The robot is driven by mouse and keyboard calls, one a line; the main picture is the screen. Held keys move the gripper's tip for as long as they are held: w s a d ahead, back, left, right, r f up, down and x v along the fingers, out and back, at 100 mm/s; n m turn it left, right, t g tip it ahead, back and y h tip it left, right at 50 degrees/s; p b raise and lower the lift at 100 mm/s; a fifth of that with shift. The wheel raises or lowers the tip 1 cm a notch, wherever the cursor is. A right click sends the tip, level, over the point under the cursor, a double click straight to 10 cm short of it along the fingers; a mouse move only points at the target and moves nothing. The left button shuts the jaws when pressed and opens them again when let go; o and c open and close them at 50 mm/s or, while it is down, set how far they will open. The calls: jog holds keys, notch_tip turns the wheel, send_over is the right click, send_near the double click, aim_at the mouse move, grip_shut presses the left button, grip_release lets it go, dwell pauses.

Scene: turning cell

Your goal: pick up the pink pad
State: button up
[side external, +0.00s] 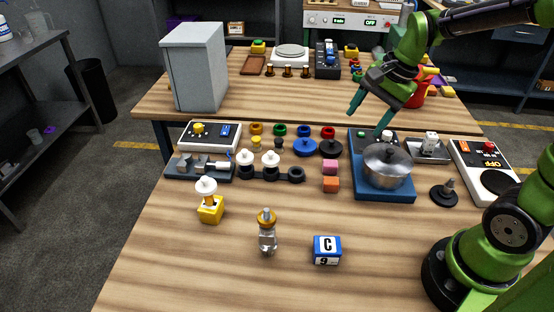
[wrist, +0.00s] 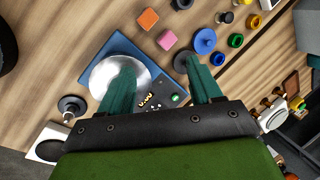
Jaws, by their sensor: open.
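The pink pad (side external: 330,167) is a small block on the wooden table, just behind an orange block (side external: 331,184) and left of the blue cooker base. In the wrist view, the pink pad (wrist: 167,40) lies beyond my fingertips, with the orange block (wrist: 148,18) up and left of it. My gripper (side external: 366,122) is open and empty, raised above the table behind the pot, behind and to the right of the pad. In the wrist view, my gripper (wrist: 157,64) has its two teal fingers spread, partly covering the pot and blue base.
A metal pot (side external: 387,166) sits on a blue base (side external: 384,194) close right of the pad. A black knob disc (side external: 331,148) stands just behind the pad, and a blue one (side external: 305,147) beside it. The table in front of the orange block is clear down to a letter cube (side external: 327,249).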

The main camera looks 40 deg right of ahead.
jog(key=w+d+f+m, duration=0.2)
jog(key=w+d+m, duration=0.15)
jog(key=m, duration=0.75)
send_over(330, 163)
jog(key=s+d, duration=0.1)
jog(key=d, duration=0.1)
jog(key=shift+g, duration=0.4)
jog(key=f, duration=1)
jog(key=shift+s+a+f, duration=0.1)
jog(key=shift+s+f, duration=0.1)
jog(key=shift+f, duration=0.05)
jog(key=shift+a+x, duration=0.1)
jog(key=shift+x, duration=1.25)
jog(key=shift+a+x, duration=0.15)
jog(key=shift+x, duration=1.2)
jog(key=shift+w+r, duration=0.1)
jog(key=shift+c, duration=0.5)
jog(key=c, duration=1)
jog(key=shift+r, duration=0.1)
